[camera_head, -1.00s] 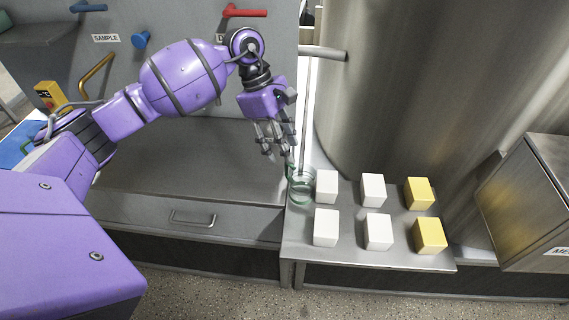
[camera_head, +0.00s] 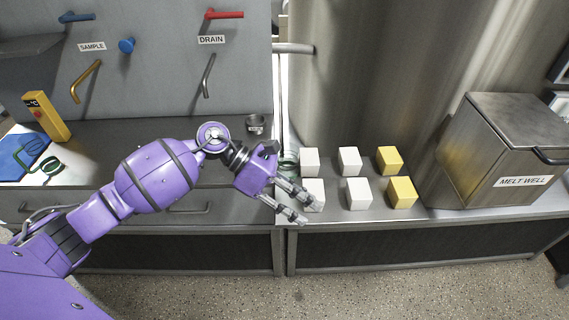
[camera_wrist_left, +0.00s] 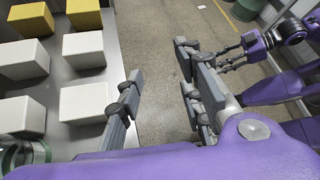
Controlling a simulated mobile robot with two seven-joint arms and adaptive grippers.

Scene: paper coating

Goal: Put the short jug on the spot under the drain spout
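A clear greenish glass vessel (camera_head: 289,163) stands on the right counter beside the white blocks, partly hidden behind my left gripper. Its rim shows at the lower left of the left wrist view (camera_wrist_left: 18,154). Another greenish glass vessel with a handle (camera_head: 46,166) is at the far left by a blue mat. I cannot tell which is the short jug. My left gripper (camera_head: 298,204) is open and empty, in front of the nearer vessel and over the counter's front edge. The drain spout (camera_head: 208,76) is a grey bent pipe under the DRAIN label. My right gripper (camera_wrist_left: 224,58) appears open and empty above the floor.
White blocks (camera_head: 349,161) and yellow blocks (camera_head: 389,160) stand in two rows on the right counter. A melt well box (camera_head: 490,150) stands further right. A small dark metal cup (camera_head: 255,123) is on the left counter near the wall. Counter below the drain spout looks clear.

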